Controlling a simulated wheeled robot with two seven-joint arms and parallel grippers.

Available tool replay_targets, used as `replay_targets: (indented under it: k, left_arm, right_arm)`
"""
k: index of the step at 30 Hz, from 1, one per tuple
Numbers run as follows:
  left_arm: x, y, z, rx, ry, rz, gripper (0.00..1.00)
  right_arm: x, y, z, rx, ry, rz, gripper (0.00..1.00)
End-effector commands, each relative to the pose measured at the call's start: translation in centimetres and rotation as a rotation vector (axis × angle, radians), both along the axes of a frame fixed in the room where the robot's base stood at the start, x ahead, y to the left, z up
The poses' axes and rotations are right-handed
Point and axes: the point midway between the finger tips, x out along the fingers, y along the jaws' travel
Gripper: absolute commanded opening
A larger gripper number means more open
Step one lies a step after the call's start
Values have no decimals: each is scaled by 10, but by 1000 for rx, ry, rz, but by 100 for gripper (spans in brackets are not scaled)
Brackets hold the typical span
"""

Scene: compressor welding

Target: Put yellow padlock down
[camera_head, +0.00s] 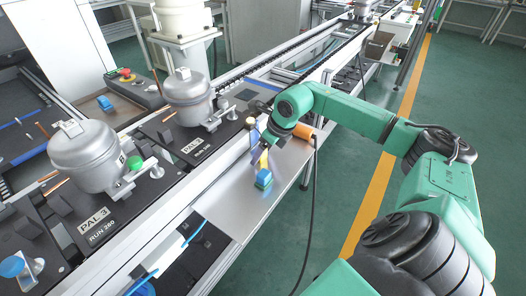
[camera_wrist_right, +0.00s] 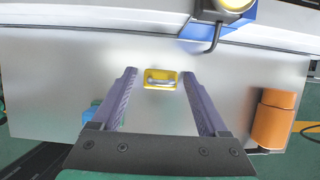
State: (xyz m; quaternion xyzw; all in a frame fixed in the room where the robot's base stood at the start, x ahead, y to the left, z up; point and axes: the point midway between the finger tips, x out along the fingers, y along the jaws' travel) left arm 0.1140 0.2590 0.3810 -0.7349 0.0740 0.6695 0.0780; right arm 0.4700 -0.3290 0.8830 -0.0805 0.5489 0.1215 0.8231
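The yellow padlock (camera_wrist_right: 160,79) is between the fingertips of my right gripper (camera_wrist_right: 159,75) in the right wrist view, with a narrow gap on each side. In the head view a yellow patch of it (camera_head: 264,159) shows below the purple fingers of my right gripper (camera_head: 259,150), over the metal shelf (camera_head: 225,205). The fingers are apart and point down at the shelf. I cannot tell for sure whether the padlock rests on the surface. My left gripper is not in view.
A blue-green block (camera_head: 263,179) lies on the shelf close to the gripper. Grey compressors (camera_head: 88,155) stand on the conveyor to the left. The shelf's near part is clear.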

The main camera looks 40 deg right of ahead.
Motion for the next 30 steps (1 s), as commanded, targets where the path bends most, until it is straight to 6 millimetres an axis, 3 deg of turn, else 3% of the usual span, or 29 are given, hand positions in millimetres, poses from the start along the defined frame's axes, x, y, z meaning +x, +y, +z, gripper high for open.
replay_targets:
  k: [11,24,30]
  left_arm:
    - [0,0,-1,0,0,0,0]
    - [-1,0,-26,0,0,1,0]
    - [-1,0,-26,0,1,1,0]
  right_arm:
    - [-3,-3,11,-3,-2,-2,77]
    - [-40,-13,103,-2,-2,-1,77]
    - [-44,-14,114,0,0,0,77]
